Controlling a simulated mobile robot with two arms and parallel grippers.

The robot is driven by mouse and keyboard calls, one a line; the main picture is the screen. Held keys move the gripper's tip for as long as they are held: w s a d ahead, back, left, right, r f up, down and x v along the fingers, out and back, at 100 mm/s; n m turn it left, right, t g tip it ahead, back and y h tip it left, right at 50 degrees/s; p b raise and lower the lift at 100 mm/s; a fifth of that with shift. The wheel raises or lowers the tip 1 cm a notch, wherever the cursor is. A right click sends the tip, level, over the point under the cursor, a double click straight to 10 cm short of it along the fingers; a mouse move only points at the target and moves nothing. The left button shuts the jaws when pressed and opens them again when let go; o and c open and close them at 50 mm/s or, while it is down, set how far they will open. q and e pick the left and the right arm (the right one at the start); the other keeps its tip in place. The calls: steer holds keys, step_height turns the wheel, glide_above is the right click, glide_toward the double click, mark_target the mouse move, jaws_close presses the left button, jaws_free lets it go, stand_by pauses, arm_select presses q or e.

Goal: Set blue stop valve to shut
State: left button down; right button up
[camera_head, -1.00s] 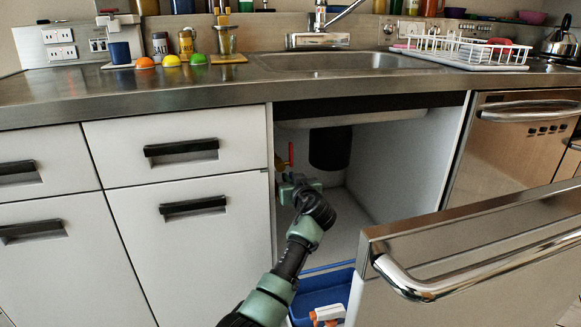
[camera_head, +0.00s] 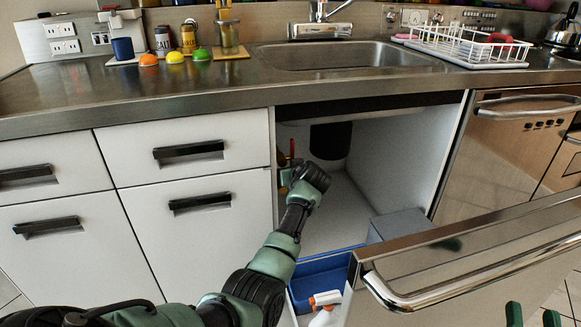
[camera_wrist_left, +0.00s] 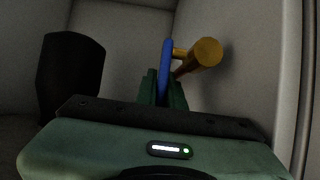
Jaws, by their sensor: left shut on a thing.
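The blue stop valve's lever (camera_wrist_left: 166,62) stands upright in the left wrist view, beside a brass valve body (camera_wrist_left: 205,53). My left gripper (camera_wrist_left: 164,90) is shut on the lever, with one green finger on each side of it. In the head view my left arm reaches into the open cabinet under the sink, and its wrist hides the blue lever. A red lever (camera_head: 292,148) shows just above that wrist. My right gripper (camera_head: 532,317) is open and empty at the bottom right edge of the head view, away from the valve.
A dark cylinder (camera_head: 330,143) hangs under the sink; a dark shape (camera_wrist_left: 70,75) is left of the lever. A steel front panel (camera_head: 480,260) stands open at the right. A blue bin (camera_head: 318,275) holds a spray bottle (camera_head: 325,310). A grey box (camera_head: 397,225) sits behind the panel.

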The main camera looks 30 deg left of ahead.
arm_select(q)
steer(key=shift+w+a+h+p, duration=0.2)
steer(key=shift+h+p, duration=0.2)
steer(key=shift+p, duration=0.15)
arm_select(e)
step_height(320, 180, down, 7)
steer(key=g+h, duration=0.1)
steer(key=g, duration=0.3)
steer(key=shift+w+d, duration=0.15)
steer(key=shift+d, duration=0.3)
steer(key=shift+r, duration=0.1)
arm_select(q)
steer(key=c, duration=1.6)
jaws_free()
steer(key=shift+o, duration=0.4)
steer(key=shift+f, duration=0.15)
arm_select(e)
steer(key=shift+w+a, duration=0.1)
arm_select(q)
steer(key=shift+s+d, duration=0.1)
steer(key=shift+d, duration=0.05)
